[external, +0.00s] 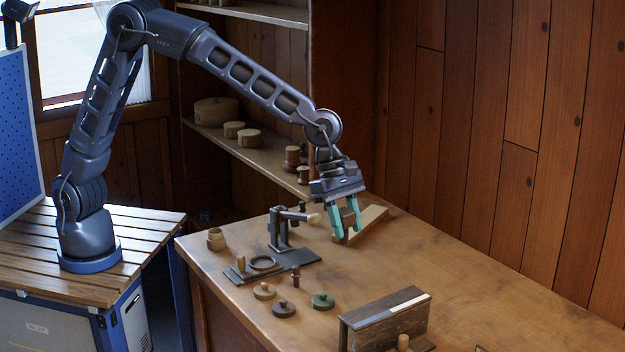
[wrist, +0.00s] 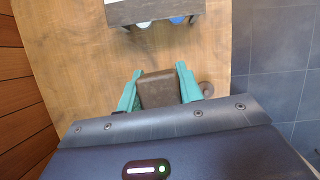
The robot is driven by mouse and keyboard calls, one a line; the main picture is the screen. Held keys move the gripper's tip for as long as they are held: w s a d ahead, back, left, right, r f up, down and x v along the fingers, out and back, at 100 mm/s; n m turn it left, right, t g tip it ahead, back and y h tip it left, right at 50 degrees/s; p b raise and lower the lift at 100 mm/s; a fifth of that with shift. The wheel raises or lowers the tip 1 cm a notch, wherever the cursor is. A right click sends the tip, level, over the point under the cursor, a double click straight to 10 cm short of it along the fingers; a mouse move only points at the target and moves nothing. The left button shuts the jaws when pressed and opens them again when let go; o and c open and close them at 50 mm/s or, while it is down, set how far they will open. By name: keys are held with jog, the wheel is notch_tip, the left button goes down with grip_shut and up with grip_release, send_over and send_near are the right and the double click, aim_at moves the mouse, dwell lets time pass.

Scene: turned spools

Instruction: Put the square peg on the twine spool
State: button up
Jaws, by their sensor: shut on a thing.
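My gripper (external: 346,226) has teal fingers and points down over the back part of the workbench. It is shut on a brown square-sided block (external: 347,217), which may be the square peg. In the wrist view the block (wrist: 158,90) sits between both teal fingers (wrist: 159,88); its lower end is hidden. I cannot tell for sure whether it touches the bench. I cannot make out a spool with twine.
A pale wooden wedge (external: 372,221) lies right beside the gripper. A dark jig with a lever (external: 281,230) stands to the left. The bench (external: 470,290) is clear at right.

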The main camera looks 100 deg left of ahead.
jog(key=s+a+f+n+y, duration=0.1)
jog(key=s+a+n, duration=0.2)
jog(key=a, duration=0.9)
jog(key=s+a+f+n+t+y, duration=0.1)
jog(key=s+a+n, duration=0.1)
jog(key=a, duration=1)
jog(key=s+a+f+n+y, duration=0.1)
jog(key=s+a+n, duration=0.2)
jog(key=a, duration=0.9)
jog(key=s+a+r+n+g+y, duration=0.15)
jog(key=s+a+n, duration=0.35)
jog(key=s+a, duration=0.85)
jog(key=s+a+r+n+y, duration=0.15)
jog(key=s+a+n, duration=0.35)
jog(key=s+a, duration=0.85)
jog(key=n+g, duration=0.1)
jog(key=n, duration=0.3)
send_over(294, 147)
notch_tip(294, 147, down, 5)
jog(key=shift+m+y, duration=0.3)
jog(key=shift+y, duration=0.2)
jog(key=f, duration=0.9)
jog(key=shift+d+f, duration=0.2)
jog(key=shift+d, duration=0.05)
jog(key=shift+f, duration=0.1)
jog(key=o, duration=1)
